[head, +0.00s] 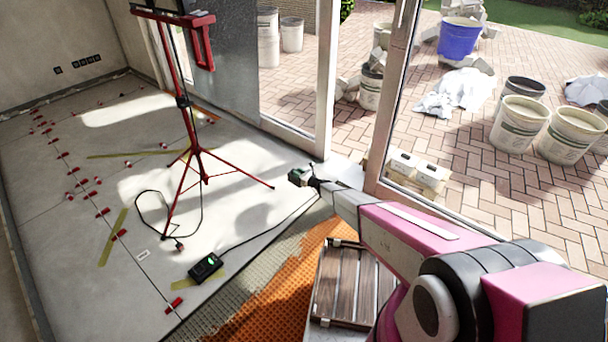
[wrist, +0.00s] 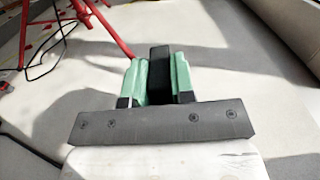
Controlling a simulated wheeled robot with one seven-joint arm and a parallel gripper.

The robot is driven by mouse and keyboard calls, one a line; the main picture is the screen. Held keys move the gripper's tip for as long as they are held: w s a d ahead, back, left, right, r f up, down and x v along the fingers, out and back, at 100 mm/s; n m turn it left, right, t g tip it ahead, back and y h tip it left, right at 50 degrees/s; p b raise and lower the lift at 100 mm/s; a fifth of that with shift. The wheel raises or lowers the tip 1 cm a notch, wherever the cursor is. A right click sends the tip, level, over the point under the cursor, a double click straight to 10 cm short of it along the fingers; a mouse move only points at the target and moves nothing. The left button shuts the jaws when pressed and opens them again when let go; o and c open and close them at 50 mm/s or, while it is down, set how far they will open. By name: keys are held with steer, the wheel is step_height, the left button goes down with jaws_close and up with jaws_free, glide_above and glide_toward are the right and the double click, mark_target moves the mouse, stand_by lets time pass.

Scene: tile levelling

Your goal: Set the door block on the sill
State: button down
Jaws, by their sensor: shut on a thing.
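My gripper (wrist: 160,82) has two green fingers shut on a dark block (wrist: 159,62), which I take to be the door block. The block stands between the fingers, with its top rising slightly above them; its lower part is hidden. In the head view my gripper (head: 299,178) is small, at the end of my arm, just inside the door opening. The block cannot be made out clearly there. The sill (head: 343,169) is a pale, bright strip between the door posts, close to the right of my gripper and partly hidden by my arm. Whether the block touches anything below cannot be told.
A red tripod (head: 203,178) stands left of my gripper; one foot reaches near it. A black device (head: 206,267) with a cable lies on the tiles. A slatted wooden crate (head: 348,290) sits below my arm. Red levelling wedges (head: 103,212) dot the floor. Buckets (head: 521,124) stand outside.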

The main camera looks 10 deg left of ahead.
steer(key=shift+s+a+r, duration=0.3)
steer(key=shift+s+r, duration=0.1)
steer(key=shift+s, duration=0.05)
steer(key=shift+d+r, duration=0.1)
steer(key=shift+r, duration=0.1)
steer(key=s+d+r, duration=0.4)
steer(key=d+r, duration=1)
steer(key=r, duration=0.2)
steer(key=s+d+r, duration=0.3)
steer(key=d+r, duration=1.1)
steer(key=r, duration=0.3)
steer(key=s+d+r+m+t+h, duration=0.1)
steer(key=s+d+r, duration=1.8)
steer(key=s+r, duration=0.2)
steer(key=shift+s+r+t, duration=0.35)
steer(key=shift+r+t, duration=0.05)
steer(key=shift+r, duration=0.05)
steer(key=shift+d, duration=0.15)
